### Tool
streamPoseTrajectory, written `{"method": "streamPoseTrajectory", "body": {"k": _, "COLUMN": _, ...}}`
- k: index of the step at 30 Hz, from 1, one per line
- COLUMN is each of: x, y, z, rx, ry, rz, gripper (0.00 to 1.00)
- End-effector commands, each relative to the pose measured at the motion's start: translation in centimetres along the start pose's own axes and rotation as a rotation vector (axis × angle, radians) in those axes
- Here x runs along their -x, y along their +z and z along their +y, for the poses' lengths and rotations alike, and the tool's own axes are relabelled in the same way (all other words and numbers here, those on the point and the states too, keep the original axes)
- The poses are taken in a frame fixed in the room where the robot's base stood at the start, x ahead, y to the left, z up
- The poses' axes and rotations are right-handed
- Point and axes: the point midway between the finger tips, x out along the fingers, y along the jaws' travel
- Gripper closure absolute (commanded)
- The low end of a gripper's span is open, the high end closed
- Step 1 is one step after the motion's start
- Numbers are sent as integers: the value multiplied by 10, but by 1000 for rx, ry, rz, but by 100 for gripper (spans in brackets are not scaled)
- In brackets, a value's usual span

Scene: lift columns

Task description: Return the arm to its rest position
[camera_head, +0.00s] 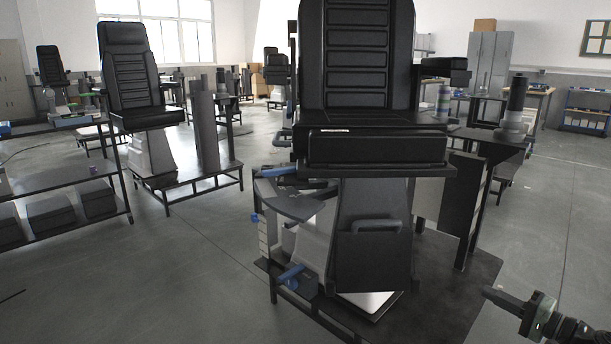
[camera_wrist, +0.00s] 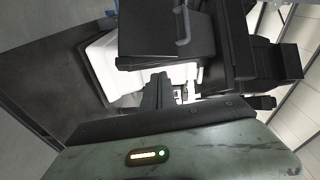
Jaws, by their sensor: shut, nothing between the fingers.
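My gripper (camera_head: 492,293) is at the lower right of the head view, its narrow dark fingers pointing left toward the black platform. The fingers are together with nothing held between them. In the wrist view the fingers (camera_wrist: 158,82) show at the centre as a dark closed shape, in front of the chair column's base. In the head view my arm runs from the gripper out of the picture at the bottom right corner, so most of it is hidden.
A black seat (camera_head: 375,150) on a grey lift column (camera_head: 372,240) stands on a dark platform (camera_head: 455,290) left of my gripper. Blue handles (camera_head: 290,274) stick out at its left. Grey floor (camera_head: 560,220) is open at the right. A shelf rack (camera_head: 60,180) stands far left.

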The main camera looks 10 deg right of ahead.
Motion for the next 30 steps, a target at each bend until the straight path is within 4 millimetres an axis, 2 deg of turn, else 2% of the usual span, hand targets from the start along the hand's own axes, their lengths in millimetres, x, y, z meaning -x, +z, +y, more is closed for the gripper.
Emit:
{"method": "streamPoseTrajectory", "body": {"k": 2, "x": -5, "y": 2, "z": -2, "rx": 0, "ry": -1, "rz": -8, "gripper": 100}}
{"method": "streamPoseTrajectory", "body": {"k": 11, "x": -70, "y": 31, "z": -16, "rx": 4, "ry": -19, "rz": -125, "gripper": 100}}
{"method": "streamPoseTrajectory", "body": {"k": 17, "x": -130, "y": 68, "z": -32, "rx": 8, "ry": -35, "rz": -242, "gripper": 100}}
{"method": "streamPoseTrajectory", "body": {"k": 20, "x": -166, "y": 96, "z": -39, "rx": 12, "ry": -29, "rz": -321, "gripper": 100}}
{"method": "streamPoseTrajectory", "body": {"k": 23, "x": -210, "y": 140, "z": -43, "rx": 25, "ry": 4, "rz": -428, "gripper": 100}}
{"method": "streamPoseTrajectory", "body": {"k": 26, "x": -259, "y": 204, "z": -41, "rx": 56, "ry": 80, "rz": -575, "gripper": 100}}
{"method": "streamPoseTrajectory", "body": {"k": 27, "x": -277, "y": 235, "z": -38, "rx": 77, "ry": 125, "rz": -640, "gripper": 100}}
{"method": "streamPoseTrajectory", "body": {"k": 29, "x": -299, "y": 281, "z": -30, "rx": 116, "ry": 204, "rz": -737, "gripper": 100}}
{"method": "streamPoseTrajectory", "body": {"k": 30, "x": -309, "y": 311, "z": -23, "rx": 148, "ry": 260, "rz": -799, "gripper": 100}}
